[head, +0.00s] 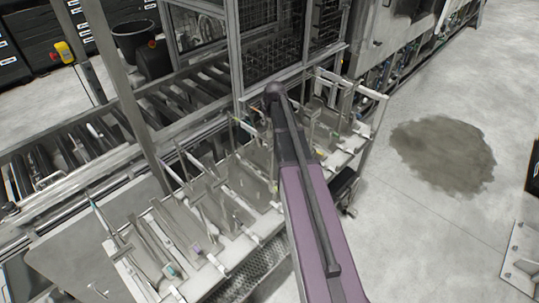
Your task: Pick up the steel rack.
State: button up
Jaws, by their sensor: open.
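A rack of dark steel wire (272,56) stands inside the framed opening of the machine at the top centre; I cannot tell for sure that it is the steel rack. A long pale metal frame (235,262) with upright dividers and slanting rods runs across the lower middle. My purple and dark arm reaches from the bottom edge up to a rounded joint near the machine's front. I cannot make out my gripper beyond that joint; the arm hides part of the frame and what lies behind it.
A roller conveyor (42,165) runs along the left. A dark bin (135,40) and a yellow-and-red switch box (64,52) stand behind it. Metal posts rise beside the machine. The floor at the right is open, with a dark wet-looking patch (443,153).

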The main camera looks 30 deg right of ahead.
jog(key=shift+f, duration=0.1)
jog(key=shift+c, duration=0.2)
dwell(0.4)
grip_shut()
